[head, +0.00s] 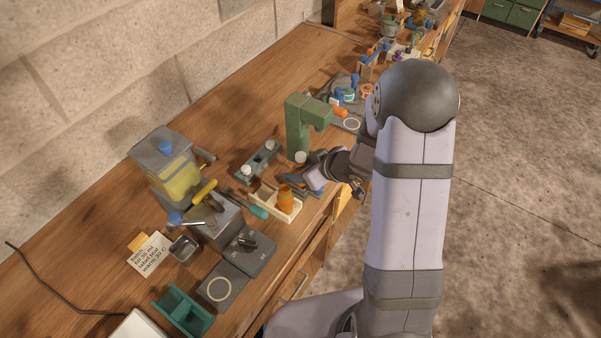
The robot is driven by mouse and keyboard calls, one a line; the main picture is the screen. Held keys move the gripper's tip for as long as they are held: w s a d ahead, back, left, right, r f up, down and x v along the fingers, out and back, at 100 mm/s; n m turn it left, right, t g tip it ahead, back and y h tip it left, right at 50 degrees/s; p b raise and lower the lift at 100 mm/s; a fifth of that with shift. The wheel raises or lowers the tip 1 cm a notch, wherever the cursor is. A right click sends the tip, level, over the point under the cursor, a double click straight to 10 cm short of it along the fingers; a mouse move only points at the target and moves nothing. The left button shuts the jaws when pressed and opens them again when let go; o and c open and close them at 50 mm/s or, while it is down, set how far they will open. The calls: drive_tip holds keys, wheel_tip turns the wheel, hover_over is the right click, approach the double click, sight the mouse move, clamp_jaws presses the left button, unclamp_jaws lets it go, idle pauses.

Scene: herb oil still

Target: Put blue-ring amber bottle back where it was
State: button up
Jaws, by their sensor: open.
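An amber bottle (286,200) stands upright in a small cream tray (292,216) near the front edge of the bench. A blue ring on it cannot be made out at this size. My gripper (303,182) is just to the upper right of the bottle, with its jaws open. It appears empty, but the gap between the jaws and any contact with the bottle are too small to tell.
A green post-like device (297,128) stands close behind my gripper. A grey rack (260,163) with white-topped items is left of it. A yellow-filled tank (172,178), a grey box (213,222), a dark plate (220,288) and a teal holder (183,312) crowd the left.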

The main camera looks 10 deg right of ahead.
drive_tip(key=shift+w+a+f, duration=0.1)
drive_tip(key=shift+f, duration=0.05)
drive_tip(key=c, duration=1.3)
drive_tip(key=shift+r, duration=0.2)
drive_tip(key=shift+r+p, duration=1.5)
drive_tip(key=shift+r, duration=3.3)
